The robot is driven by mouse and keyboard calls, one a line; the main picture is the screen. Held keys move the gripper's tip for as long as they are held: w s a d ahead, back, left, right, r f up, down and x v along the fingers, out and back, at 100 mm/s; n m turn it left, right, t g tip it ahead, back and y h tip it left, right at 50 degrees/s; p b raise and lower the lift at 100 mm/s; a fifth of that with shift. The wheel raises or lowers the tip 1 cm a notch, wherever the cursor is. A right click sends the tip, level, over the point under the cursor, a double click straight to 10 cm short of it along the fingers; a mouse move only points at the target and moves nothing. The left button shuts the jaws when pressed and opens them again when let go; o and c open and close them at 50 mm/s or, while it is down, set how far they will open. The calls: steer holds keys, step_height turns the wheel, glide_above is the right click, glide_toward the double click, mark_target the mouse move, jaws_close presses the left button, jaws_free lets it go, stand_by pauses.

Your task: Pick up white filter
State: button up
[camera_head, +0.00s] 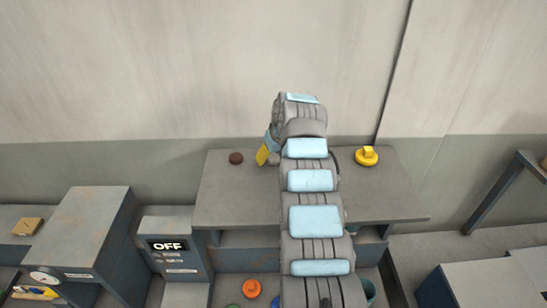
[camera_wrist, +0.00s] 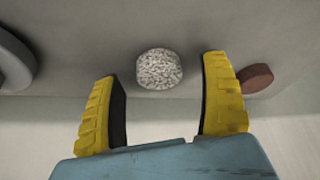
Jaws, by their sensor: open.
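The white filter (camera_wrist: 159,69) is a short, round, speckled white piece on the grey surface in the wrist view. It lies in line with the gap between the two yellow fingers of my gripper (camera_wrist: 162,73). The fingers are spread apart, with dark inner pads, and neither appears to touch it. In the head view my gripper (camera_head: 264,154) is low over the left part of the grey shelf (camera_head: 230,205). I cannot clearly make out the filter there, as my arm covers much of that area.
A brown disc (camera_head: 236,158) lies left of my gripper in the head view and just beyond the right finger in the wrist view (camera_wrist: 257,78). A yellow knobbed piece (camera_head: 367,157) is on the shelf's right. A box reading OFF (camera_head: 170,262) stands lower left.

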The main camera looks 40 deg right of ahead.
steer(key=shift+f, duration=0.2)
steer(key=c, duration=1)
steer(key=shift+o, duration=0.2)
steer(key=shift+r, duration=0.1)
